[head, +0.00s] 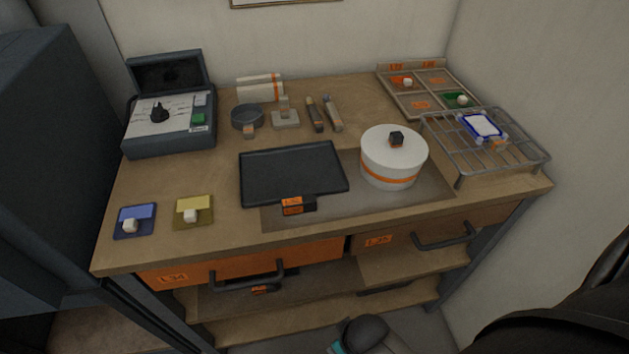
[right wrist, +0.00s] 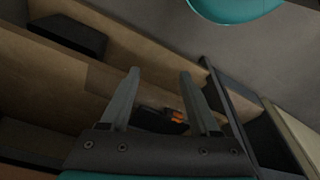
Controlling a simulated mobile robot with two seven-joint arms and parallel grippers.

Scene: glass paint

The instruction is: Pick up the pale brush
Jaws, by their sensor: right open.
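Two brushes lie side by side at the back middle of the workbench in the head view. The right one (head: 333,113) has the lighter, greyish handle and looks like the pale brush. The left one is a darker brush (head: 315,114). Both lie flat, close together, with nothing on top of them. My right gripper (right wrist: 159,88) shows in the right wrist view, with its fingers apart and nothing between them. It is away from the brushes, which that view does not show. My left gripper is in neither view.
A grey block stand (head: 286,120) and a round dark dish (head: 247,117) are left of the brushes. A black tray (head: 292,172) and a white round pot (head: 393,158) stand in front. A wire rack (head: 490,152) and a divided tray (head: 432,80) are at right.

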